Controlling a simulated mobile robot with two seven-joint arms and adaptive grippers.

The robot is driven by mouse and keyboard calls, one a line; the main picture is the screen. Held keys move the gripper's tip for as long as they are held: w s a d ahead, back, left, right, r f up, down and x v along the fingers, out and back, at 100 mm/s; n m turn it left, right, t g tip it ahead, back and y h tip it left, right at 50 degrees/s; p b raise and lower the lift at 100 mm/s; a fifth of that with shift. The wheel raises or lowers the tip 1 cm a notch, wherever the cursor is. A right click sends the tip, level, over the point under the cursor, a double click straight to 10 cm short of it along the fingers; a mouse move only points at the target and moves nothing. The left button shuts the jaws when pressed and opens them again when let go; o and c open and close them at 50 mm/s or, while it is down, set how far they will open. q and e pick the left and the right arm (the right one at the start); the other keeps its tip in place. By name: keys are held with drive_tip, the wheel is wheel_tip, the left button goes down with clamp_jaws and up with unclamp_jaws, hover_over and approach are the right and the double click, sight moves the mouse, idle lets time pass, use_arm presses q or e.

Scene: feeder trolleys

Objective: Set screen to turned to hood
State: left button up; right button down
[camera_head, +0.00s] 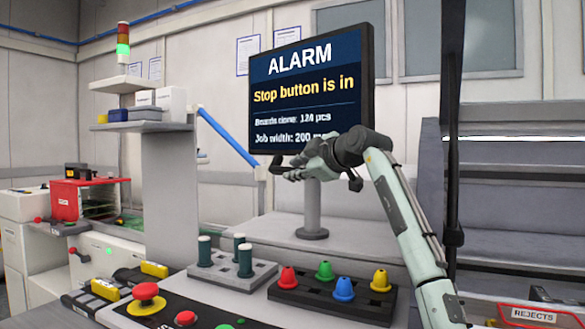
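The screen (306,82) is a dark panel on a grey post (312,212). It reads "ALARM" and "Stop button is in", with boards done and job width below. Its face is visible at an angle, its right edge looking nearer to me. I cannot make out a hood with certainty.
A blue bar (228,138) slants down toward the gripper from a grey upright. A signal tower (123,42) stands left; a rejects bin (533,315) lies lower right.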

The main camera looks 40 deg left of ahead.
use_arm(q)
drive_tip(key=shift+x, duration=1.25)
clamp_jaws()
